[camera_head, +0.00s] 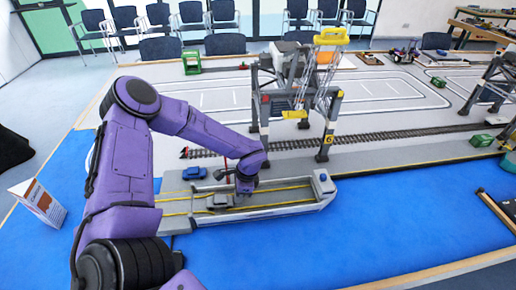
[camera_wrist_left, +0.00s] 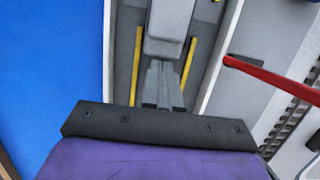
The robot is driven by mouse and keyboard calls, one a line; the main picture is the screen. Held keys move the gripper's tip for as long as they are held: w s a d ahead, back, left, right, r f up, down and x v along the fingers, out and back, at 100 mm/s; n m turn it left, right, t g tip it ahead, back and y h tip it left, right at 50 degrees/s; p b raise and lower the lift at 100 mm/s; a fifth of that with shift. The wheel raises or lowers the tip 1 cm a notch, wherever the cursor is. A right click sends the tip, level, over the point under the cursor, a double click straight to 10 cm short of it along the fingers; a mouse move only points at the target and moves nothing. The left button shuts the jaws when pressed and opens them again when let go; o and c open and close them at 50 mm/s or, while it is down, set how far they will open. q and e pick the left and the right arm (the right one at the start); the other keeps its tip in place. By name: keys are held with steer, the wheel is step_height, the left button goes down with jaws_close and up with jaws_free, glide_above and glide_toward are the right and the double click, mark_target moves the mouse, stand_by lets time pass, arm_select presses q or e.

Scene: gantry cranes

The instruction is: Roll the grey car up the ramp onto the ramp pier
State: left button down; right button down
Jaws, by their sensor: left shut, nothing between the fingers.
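The grey car (camera_head: 219,201) sits on the grey deck with yellow lines (camera_head: 282,197), on the blue surface. My left gripper (camera_head: 243,190) is low over that deck, just right of the car in the head view. In the left wrist view the gripper (camera_wrist_left: 163,92) is shut and empty, pointing at the near end of the grey car (camera_wrist_left: 168,25). The car stands between two yellow lines. I cannot tell whether the fingertips touch it. The ramp and ramp pier are hard to tell apart from the deck, and my arm covers part of them. My right gripper is out of view.
A blue car (camera_head: 195,172) stands on the grey surface behind. A red bar (camera_wrist_left: 275,80) reaches in close right of the gripper. A grey gantry crane (camera_head: 297,85) and rail track (camera_head: 370,136) stand behind. The blue surface (camera_head: 385,215) at right is largely clear.

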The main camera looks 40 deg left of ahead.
mark_target(221, 198)
arm_select(q)
steer(key=shift+s+a+r+p, duration=0.1)
steer(key=shift+s+a+p, duration=0.85)
steer(key=shift+s, duration=0.2)
steer(key=shift+s+a+p, duration=0.9)
steer(key=shift+s+a, duration=0.05)
steer(key=shift+s, duration=0.2)
steer(key=shift+s+a+p, duration=1.4)
steer(key=shift+s+p, duration=0.25)
steer(key=shift+s+a+p, duration=1.4)
steer(key=shift+s+p, duration=0.2)
steer(key=shift+s, duration=0.05)
steer(key=shift+s+a, duration=0.1)
steer(key=shift+a, duration=0.1)
steer(key=shift+s+a, duration=0.75)
steer(key=shift+s, duration=0.25)
steer(key=shift+s+a, duration=0.55)
steer(key=shift+s, duration=0.05)
steer(key=shift+w+d+b, duration=0.35)
steer(key=shift+w+d, duration=0.1)
steer(key=shift+r, duration=0.2)
step_height(221, 198, up, 10)
